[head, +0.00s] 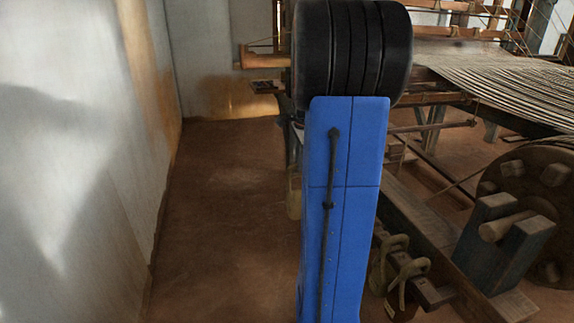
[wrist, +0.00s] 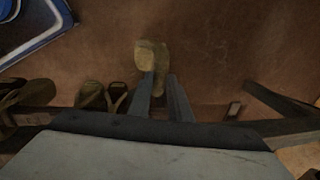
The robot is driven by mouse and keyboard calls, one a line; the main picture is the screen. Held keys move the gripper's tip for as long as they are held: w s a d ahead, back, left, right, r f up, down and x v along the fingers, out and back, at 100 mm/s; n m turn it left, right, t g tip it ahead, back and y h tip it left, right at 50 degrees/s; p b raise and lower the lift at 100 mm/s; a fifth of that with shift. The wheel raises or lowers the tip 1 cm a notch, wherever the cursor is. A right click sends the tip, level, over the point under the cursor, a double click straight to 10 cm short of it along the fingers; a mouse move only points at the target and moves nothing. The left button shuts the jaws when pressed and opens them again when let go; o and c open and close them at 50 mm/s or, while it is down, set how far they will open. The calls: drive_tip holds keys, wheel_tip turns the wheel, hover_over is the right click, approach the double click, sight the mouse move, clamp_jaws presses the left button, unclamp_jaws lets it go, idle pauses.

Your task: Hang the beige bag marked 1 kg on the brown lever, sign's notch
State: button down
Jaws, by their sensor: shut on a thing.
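In the wrist view my gripper (wrist: 162,82) is shut on a beige bag (wrist: 152,53), held over bare brown floor. Its 1 kg mark cannot be read. In the head view my arm hides the gripper; a beige strip (head: 294,195) at the arm's left edge looks like part of this bag. A brown wooden bar (head: 432,293), perhaps the lever, shows low right of my arm in the head view. I cannot make out the sign or its notch. The bag looks apart from the bar.
Bags with looped handles (head: 404,282) are at the bar, and show left of my gripper in the wrist view (wrist: 90,96). A loom beam (head: 415,215) and a blue-grey block (head: 505,245) stand right. The floor (head: 225,220) left of my arm is clear up to the wall (head: 70,150).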

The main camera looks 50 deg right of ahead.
drive_tip(key=shift+r, duration=0.1)
drive_tip(key=w+a+r, duration=0.1)
drive_tip(key=w+a, duration=0.6)
drive_tip(key=a, duration=0.5)
drive_tip(key=shift+w+a, duration=0.35)
drive_tip(key=shift+a, duration=0.05)
idle(1.1)
drive_tip(key=shift+w, duration=0.1)
idle(0.9)
